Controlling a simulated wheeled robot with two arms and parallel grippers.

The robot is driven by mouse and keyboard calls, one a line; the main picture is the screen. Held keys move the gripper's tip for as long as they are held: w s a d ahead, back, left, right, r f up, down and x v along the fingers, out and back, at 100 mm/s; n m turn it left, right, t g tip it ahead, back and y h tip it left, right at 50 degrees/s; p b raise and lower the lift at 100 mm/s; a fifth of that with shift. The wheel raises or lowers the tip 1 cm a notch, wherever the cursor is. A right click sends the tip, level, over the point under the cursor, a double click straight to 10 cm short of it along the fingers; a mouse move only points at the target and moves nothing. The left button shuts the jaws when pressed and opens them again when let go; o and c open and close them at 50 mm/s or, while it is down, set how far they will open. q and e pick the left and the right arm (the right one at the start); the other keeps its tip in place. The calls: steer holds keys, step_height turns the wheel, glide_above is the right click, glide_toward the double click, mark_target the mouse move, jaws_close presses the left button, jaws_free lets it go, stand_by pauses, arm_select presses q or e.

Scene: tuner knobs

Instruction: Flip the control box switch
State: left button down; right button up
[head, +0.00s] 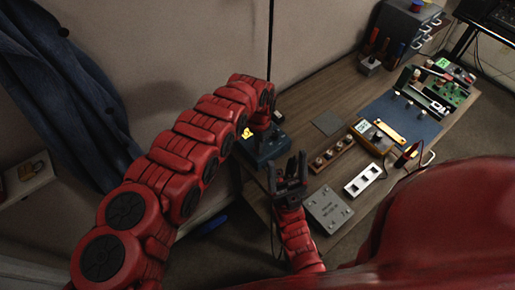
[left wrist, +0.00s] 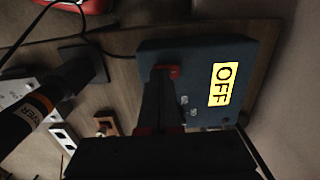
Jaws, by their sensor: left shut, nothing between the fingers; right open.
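The control box (head: 268,150) is dark blue and sits at the left end of the wooden bench. In the left wrist view its face (left wrist: 205,62) carries a yellow OFF label (left wrist: 224,85). A small red tip (left wrist: 174,72), which looks like the switch, shows at the end of my left gripper (left wrist: 166,78). The gripper is shut and empty over the box; whether it touches the red tip I cannot tell. In the head view my left arm hides part of the box. My right gripper (head: 288,172) is open and empty, in front of the box.
A grey plate (head: 329,210), a white panel (head: 362,180) and a wooden strip with knobs (head: 331,155) lie to the right of my right gripper. A blue mat (head: 425,124) with tools lies further right.

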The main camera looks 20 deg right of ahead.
arm_select(q)
steer(key=shift+r+p, duration=1.9)
steer(key=shift+r, duration=1.5)
